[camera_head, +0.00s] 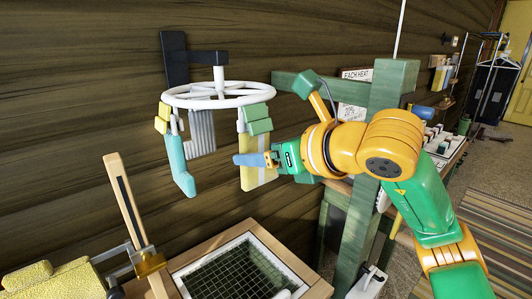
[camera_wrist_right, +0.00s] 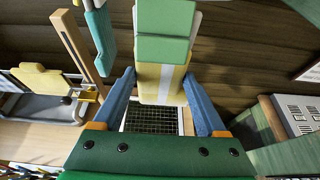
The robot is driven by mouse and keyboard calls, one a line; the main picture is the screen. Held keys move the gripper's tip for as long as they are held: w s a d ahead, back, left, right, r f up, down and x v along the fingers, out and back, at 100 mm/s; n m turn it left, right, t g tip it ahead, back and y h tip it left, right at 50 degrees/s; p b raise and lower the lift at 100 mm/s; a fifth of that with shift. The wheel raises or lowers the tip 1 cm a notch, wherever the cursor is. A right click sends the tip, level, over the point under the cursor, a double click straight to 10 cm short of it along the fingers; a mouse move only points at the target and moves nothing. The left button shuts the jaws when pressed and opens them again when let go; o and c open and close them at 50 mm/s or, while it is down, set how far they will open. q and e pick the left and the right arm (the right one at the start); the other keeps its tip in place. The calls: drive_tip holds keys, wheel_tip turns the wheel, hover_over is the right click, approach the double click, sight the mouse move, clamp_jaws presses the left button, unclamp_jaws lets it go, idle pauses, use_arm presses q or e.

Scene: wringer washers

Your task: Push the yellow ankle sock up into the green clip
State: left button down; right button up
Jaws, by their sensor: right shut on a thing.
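The yellow ankle sock (camera_head: 262,179) hangs upright below the green clip (camera_head: 258,120), with a pale strip along its side. In the right wrist view the sock (camera_wrist_right: 161,86) runs up to the lower edge of the green clip (camera_wrist_right: 163,46). I cannot tell whether its top edge sits inside the clip. The clip is on the rim of a white round rack (camera_head: 220,95). My right gripper (camera_head: 250,160) is at the sock from the right, its blue fingers (camera_wrist_right: 160,82) on either side of it, shut on it. My left gripper is not in view.
A teal sock (camera_head: 177,160) hangs from a yellow clip (camera_head: 163,117), and a grey striped piece (camera_head: 202,132) hangs beside it. A basin with a dark grid (camera_head: 235,270) lies below. A green post (camera_head: 388,90) stands close by my right arm. A wooden upright (camera_head: 125,198) stands at left.

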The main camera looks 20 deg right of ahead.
drive_tip(key=shift+w+r, duration=0.1)
drive_tip(key=shift+r, duration=0.25)
drive_tip(key=o, duration=1)
drive_tip(key=shift+c, duration=0.2)
drive_tip(key=o, duration=0.4)
drive_tip(key=shift+a, duration=0.15)
drive_tip(key=shift+c, duration=0.2)
drive_tip(key=shift+w+a+f, duration=0.15)
drive_tip(key=shift+a, duration=0.15)
drive_tip(key=shift+v, duration=1.75)
drive_tip(key=v, duration=0.4)
drive_tip(key=shift+s+d, duration=0.2)
drive_tip(key=shift+s, duration=0.1)
